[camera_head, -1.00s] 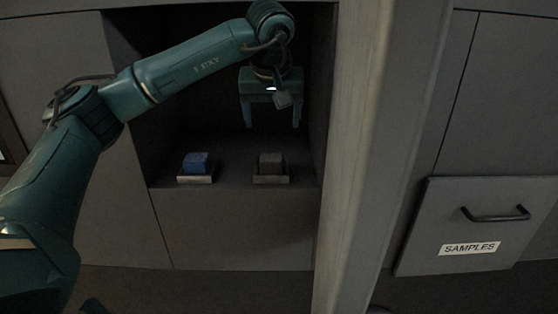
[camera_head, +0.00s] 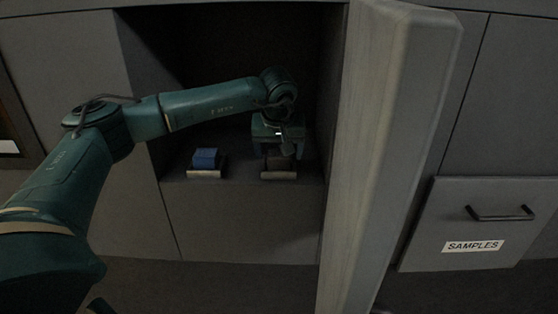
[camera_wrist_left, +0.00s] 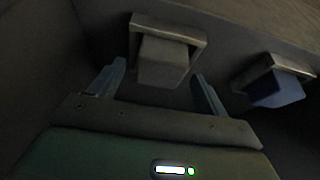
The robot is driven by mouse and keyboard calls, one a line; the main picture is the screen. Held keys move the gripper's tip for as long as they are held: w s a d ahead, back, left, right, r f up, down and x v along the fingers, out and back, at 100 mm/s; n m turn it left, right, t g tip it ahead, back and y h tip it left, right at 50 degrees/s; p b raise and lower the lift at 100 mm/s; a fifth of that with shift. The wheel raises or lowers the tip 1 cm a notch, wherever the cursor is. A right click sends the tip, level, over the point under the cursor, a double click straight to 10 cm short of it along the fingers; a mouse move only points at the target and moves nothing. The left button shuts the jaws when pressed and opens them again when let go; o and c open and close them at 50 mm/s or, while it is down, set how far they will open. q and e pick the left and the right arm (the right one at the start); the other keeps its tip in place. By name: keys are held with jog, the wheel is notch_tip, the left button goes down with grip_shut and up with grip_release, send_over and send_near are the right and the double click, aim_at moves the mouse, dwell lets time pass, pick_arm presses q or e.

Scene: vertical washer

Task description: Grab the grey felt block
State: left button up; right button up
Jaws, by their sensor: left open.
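The grey felt block (camera_head: 280,162) sits on a small light holder (camera_head: 279,175) at the right side of the recess floor. It also shows in the left wrist view (camera_wrist_left: 163,62), in front of its holder (camera_wrist_left: 168,24). My left gripper (camera_head: 279,153) is just above the block and hides part of it. In the left wrist view the gripper's two fingers (camera_wrist_left: 156,84) are apart, one to each side of the block, with gaps between them and it. The gripper is open and empty. My right gripper is out of view.
A blue block (camera_head: 205,158) sits on its own holder (camera_head: 206,174) to the left; it also shows in the left wrist view (camera_wrist_left: 276,89). The recess's right wall and a thick grey door edge (camera_head: 385,150) stand close right. A SAMPLES drawer (camera_head: 478,222) is farther right.

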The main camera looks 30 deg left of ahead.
pick_arm(q)
jog(key=shift+c, duration=0.4)
jog(key=c, duration=1)
jog(key=shift+r, duration=0.1)
